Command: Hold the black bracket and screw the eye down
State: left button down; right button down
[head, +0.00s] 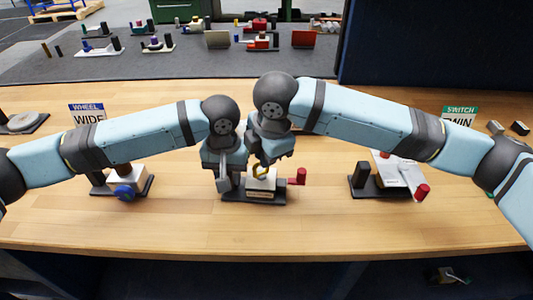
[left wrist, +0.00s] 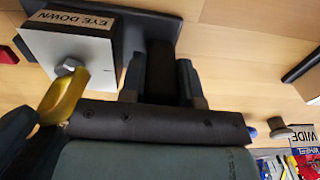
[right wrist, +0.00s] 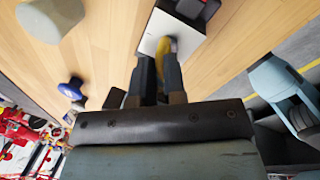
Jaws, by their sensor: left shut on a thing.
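The black bracket (left wrist: 160,72) is an upright block on the left of a dark base plate (head: 255,197). My left gripper (head: 224,186) is shut on it, one finger on each side in the left wrist view (left wrist: 158,75). Beside it stands a white block (left wrist: 72,52) labelled EYE DOWN. The yellow eye (head: 260,171) rises from the block's top, with a grey bolt head (left wrist: 69,67) by it. My right gripper (right wrist: 159,62) points down at the eye (right wrist: 166,47), its fingers close together at it. Whether they grip it is unclear.
A red knob (head: 299,177) sticks out at the base's right. A WHEEL unit with a blue knob (head: 124,192) stands left and a SWITCH unit with a red-tipped lever (head: 421,191) right. The table front (head: 255,235) is clear.

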jog(key=shift+s+m, duration=0.2)
jog(key=shift+m, duration=1.2)
jog(key=c, duration=1.2)
grip_release()
jog(key=r, duration=0.4)
jog(key=s+r, duration=0.1)
jog(key=r, duration=0.3)
jog(key=s+r, duration=0.1)
jog(key=r, duration=0.3)
jog(key=shift+s+d, duration=0.25)
jog(key=shift+d, duration=0.15)
